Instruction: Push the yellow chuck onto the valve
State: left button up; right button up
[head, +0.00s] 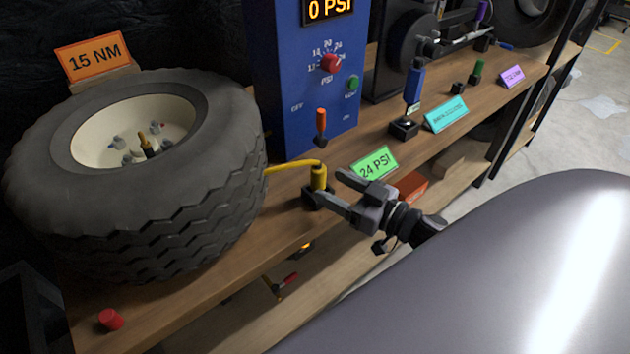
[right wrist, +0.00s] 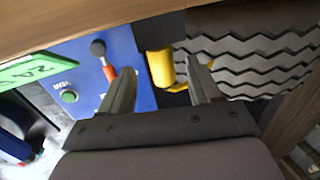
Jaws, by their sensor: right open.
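The yellow chuck (head: 319,177) stands upright in a small black holder (head: 313,200) on the wooden bench, with a yellow hose running left from it behind the tire. The tire (head: 215,170) lies on its side at left; a brass valve stem (head: 146,143) sticks up within its cream rim. My right gripper (head: 324,183) is open, its fingers spread to either side of the chuck. The right wrist view shows the chuck (right wrist: 160,68) between the open fingers (right wrist: 161,72), with a gap to each; contact is not visible. My left gripper is not in view.
A blue inflator box (head: 300,100) reading 0 PSI, with a red knob and an orange-handled lever, stands behind the chuck. A green 24 PSI sign (head: 374,164) stands close to my right gripper. A red cap (head: 110,319) lies at the bench's front left.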

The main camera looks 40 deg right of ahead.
aim_at(324, 183)
jog(key=shift+x, duration=3.15)
jog(key=shift+f, duration=0.15)
jog(key=c, duration=1.1)
